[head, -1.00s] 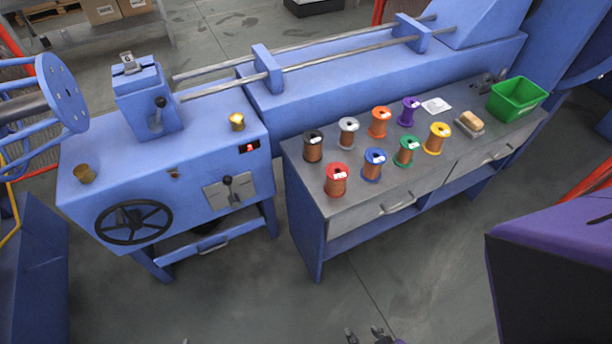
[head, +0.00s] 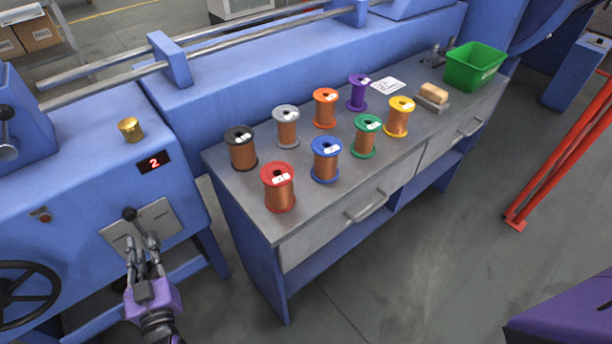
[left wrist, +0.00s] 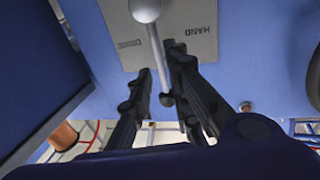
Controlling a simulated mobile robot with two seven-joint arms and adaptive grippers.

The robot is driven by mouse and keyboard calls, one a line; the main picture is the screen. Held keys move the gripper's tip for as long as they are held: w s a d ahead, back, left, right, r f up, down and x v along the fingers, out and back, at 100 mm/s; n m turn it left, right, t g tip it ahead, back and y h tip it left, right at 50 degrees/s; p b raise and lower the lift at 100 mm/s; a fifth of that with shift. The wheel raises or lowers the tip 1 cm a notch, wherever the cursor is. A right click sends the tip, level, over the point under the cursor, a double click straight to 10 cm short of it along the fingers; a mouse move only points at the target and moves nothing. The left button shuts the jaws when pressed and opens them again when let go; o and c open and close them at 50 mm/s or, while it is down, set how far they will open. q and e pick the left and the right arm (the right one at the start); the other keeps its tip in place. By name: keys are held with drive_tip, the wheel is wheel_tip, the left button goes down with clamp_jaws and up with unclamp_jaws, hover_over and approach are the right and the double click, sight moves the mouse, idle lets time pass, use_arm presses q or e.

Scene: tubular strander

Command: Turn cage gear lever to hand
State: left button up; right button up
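The cage gear lever (head: 129,214) has a dark ball knob and sits on a grey plate (head: 160,217) on the front of the blue machine. The plate (left wrist: 135,58) there carries the word HAND, upside down, to the right of the lever. My left gripper (head: 142,243) is at the lever, fingers apart on both sides of the rod; it also shows in the left wrist view (left wrist: 161,70). My right gripper is out of view.
A red display (head: 154,162) above the plate reads 2. A black handwheel (head: 22,300) is at the lower left. A grey-topped bench (head: 235,183) with several wire spools and a green bin (head: 474,67) stands to the right.

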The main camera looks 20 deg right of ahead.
sight(142, 232)
use_arm(q)
drive_tip(key=w, duration=0.4)
drive_tip(key=w+b, duration=0.1)
drive_tip(key=w, duration=0.1)
drive_tip(key=shift+a+f, duration=0.1)
drive_tip(key=shift+a, duration=0.15)
drive_tip(key=shift+w, duration=0.25)
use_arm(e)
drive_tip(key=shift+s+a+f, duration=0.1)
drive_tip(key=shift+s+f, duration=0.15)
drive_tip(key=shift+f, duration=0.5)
use_arm(q)
clamp_jaws()
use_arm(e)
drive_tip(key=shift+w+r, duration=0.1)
